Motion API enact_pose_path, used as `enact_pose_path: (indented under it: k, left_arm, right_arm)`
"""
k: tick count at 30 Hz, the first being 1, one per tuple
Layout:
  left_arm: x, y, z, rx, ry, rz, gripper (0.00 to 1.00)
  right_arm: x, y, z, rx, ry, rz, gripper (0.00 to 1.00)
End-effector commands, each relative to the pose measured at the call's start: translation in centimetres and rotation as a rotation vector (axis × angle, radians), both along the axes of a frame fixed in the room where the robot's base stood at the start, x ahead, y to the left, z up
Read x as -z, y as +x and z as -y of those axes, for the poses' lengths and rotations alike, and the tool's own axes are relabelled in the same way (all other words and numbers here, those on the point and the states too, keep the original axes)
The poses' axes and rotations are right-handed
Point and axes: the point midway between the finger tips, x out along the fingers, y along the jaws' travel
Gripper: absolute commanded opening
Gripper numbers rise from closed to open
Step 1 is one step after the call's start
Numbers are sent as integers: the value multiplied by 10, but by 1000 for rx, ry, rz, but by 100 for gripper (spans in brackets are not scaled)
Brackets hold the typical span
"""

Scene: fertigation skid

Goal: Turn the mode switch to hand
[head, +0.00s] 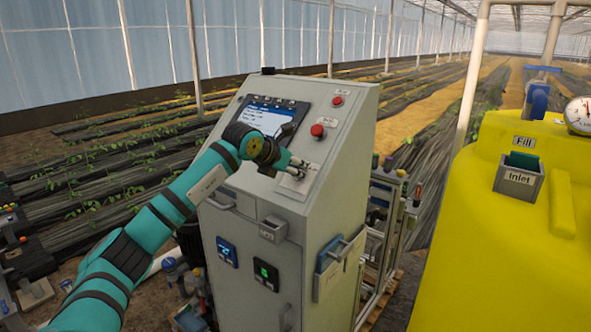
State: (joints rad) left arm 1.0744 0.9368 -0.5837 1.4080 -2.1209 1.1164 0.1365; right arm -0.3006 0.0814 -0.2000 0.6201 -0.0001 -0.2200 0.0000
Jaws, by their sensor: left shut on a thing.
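A grey control cabinet (322,232) stands in the middle of the head view, with a sloped panel on top. My left arm comes in from the lower left and reaches across this panel. My left gripper (299,168) is at the lower right of the panel, shut on what appears to be the mode switch. The switch knob is mostly hidden by the fingers, so its position cannot be read. A pale label plate (297,187) shows around and below the fingertips. My right gripper is not in view.
A lit screen (262,112) and two red buttons, one a larger mushroom button (317,131), sit on the panel near the arm. A yellow tank (500,240) with an inlet box (519,180) stands at the right. A rack (385,215) stands behind the cabinet.

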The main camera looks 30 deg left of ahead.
Motion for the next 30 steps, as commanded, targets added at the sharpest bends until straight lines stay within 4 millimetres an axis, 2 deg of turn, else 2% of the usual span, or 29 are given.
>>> enact_pose_path:
  k: [2,3,6,17,30]
  left_arm:
    - [-1,0,-1,-2,0,2,0]
    - [-1,0,-1,-2,0,2,22]
    - [-1,0,-1,-2,0,2,32]
    - [-6,-6,-2,-2,1,3,32]
    - [-55,-76,-8,-3,3,3,32]
  right_arm:
    - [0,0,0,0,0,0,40]
    - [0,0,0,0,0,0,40]
    - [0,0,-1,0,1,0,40]
    - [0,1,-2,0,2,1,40]
    - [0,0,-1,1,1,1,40]
